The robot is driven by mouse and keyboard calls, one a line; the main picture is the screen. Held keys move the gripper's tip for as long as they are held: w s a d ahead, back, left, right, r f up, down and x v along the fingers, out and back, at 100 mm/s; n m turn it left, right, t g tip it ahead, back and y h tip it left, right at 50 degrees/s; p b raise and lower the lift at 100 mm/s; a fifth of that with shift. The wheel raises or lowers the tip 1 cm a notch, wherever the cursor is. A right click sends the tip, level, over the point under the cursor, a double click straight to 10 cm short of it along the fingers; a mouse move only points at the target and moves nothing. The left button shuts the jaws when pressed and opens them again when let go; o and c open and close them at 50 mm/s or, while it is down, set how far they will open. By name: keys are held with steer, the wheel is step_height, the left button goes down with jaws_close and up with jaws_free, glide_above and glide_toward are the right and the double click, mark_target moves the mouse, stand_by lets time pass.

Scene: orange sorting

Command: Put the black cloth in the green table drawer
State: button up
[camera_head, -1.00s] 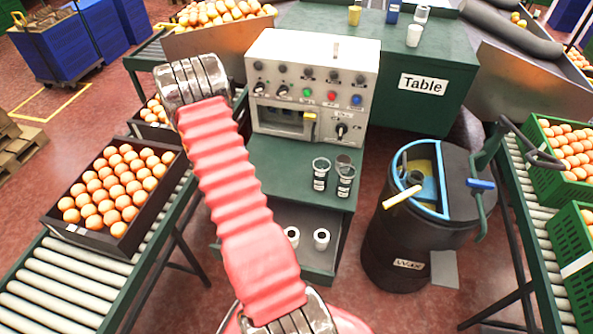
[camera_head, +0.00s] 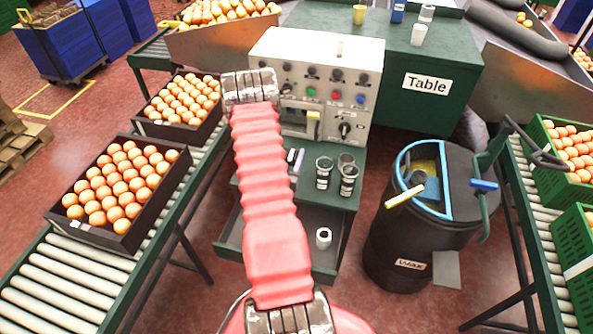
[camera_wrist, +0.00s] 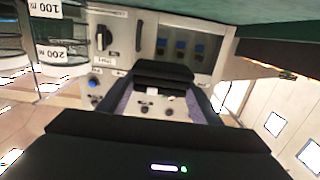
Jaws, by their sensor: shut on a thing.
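In the wrist view my gripper (camera_wrist: 163,92) is shut on a dark, folded-looking thing (camera_wrist: 165,72), which I take to be the black cloth. Its details are too dark to make out. In the head view only a small dark and purple part of my gripper (camera_head: 294,158) shows beside my red arm, over the small green table (camera_head: 335,196). The green table drawer (camera_head: 231,240) stands open below the tabletop, partly hidden by my arm. A white roll-like cup (camera_head: 323,238) is in the drawer. The gripper is above the tabletop, apart from the drawer.
Dark glass-like cups (camera_head: 347,180) stand on the small table's right side. A control panel (camera_head: 340,80) rises behind it. A black wax barrel (camera_head: 410,240) stands to the right. Orange crates (camera_head: 120,200) sit on the roller conveyor at left.

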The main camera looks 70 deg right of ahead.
steer(key=shift+f, duration=2.75)
steer(key=shift+f, duration=0.1)
steer(key=shift+f, duration=1.95)
steer(key=shift+f, duration=0.15)
steer(key=o, duration=1.1)
steer(key=shift+c, duration=0.2)
steer(key=shift+s+a+r, duration=0.1)
steer(key=shift+s+a, duration=0.1)
steer(key=shift+a, duration=1.05)
steer(key=shift+s+a+r, duration=0.1)
steer(key=shift+s+a, duration=0.1)
steer(key=shift+a, duration=1.05)
steer(key=shift+s+a+r, duration=0.1)
steer(key=shift+s+a, duration=0.1)
steer(key=shift+a, duration=1.05)
steer(key=shift+c, duration=0.3)
